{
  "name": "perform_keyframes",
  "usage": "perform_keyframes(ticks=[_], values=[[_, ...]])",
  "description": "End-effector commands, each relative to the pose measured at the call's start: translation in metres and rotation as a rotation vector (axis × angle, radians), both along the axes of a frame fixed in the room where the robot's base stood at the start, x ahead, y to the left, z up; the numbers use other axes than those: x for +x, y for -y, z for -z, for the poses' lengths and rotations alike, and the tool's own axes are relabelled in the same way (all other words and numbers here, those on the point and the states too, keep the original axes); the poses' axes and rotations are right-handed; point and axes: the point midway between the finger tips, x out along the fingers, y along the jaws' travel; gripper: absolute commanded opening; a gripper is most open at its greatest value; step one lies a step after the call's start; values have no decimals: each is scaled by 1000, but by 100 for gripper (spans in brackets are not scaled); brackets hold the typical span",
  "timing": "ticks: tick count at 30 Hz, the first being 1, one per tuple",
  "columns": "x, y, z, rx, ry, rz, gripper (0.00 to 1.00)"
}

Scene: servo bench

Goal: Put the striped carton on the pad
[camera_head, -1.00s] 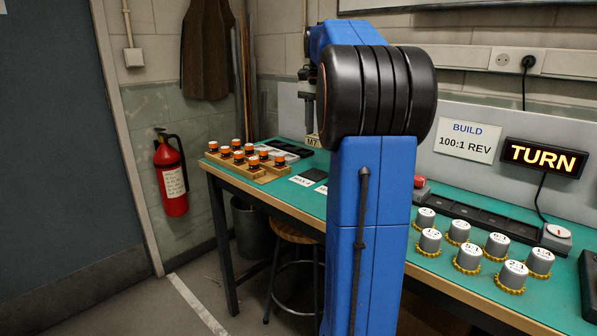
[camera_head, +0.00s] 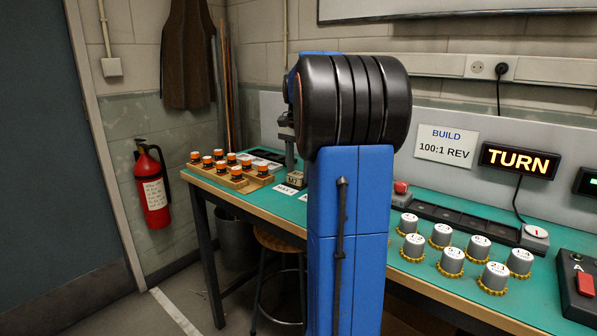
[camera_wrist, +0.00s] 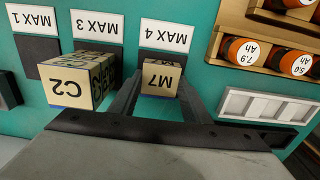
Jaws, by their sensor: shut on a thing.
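My gripper (camera_wrist: 160,92) is shut on a small tan carton marked M7 (camera_wrist: 162,78), which also shows in the head view (camera_head: 297,181). No stripes are clear on it at this size. The M7 carton is at the card reading MAX 4 (camera_wrist: 165,36); it hides most of the spot below that card, and I cannot tell whether it touches the surface. A second tan carton, marked C2 (camera_wrist: 72,88), with lettered sides, stands beside it below the card reading MAX 3 (camera_wrist: 97,25). In the head view my arm hides much of this area.
A dark pad (camera_wrist: 40,70) lies by the MAX 1 card (camera_wrist: 33,19). A wooden rack (camera_head: 228,180) of orange-topped cells and a white slotted tray (camera_wrist: 268,105) lie close by.

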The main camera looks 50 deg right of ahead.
Motion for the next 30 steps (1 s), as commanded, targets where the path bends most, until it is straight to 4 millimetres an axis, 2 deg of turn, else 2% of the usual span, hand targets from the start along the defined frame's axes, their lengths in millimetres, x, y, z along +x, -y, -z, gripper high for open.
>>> perform_keyframes(ticks=[8,9,11,12,23,26,30], values=[[0,0,2,0,0,0,20],[0,0,2,0,0,0,46],[0,0,2,0,0,0,60],[0,0,2,0,0,0,62],[0,0,-3,-1,1,0,62],[1,0,-13,-2,2,0,62],[1,1,-37,-3,3,0,62]])
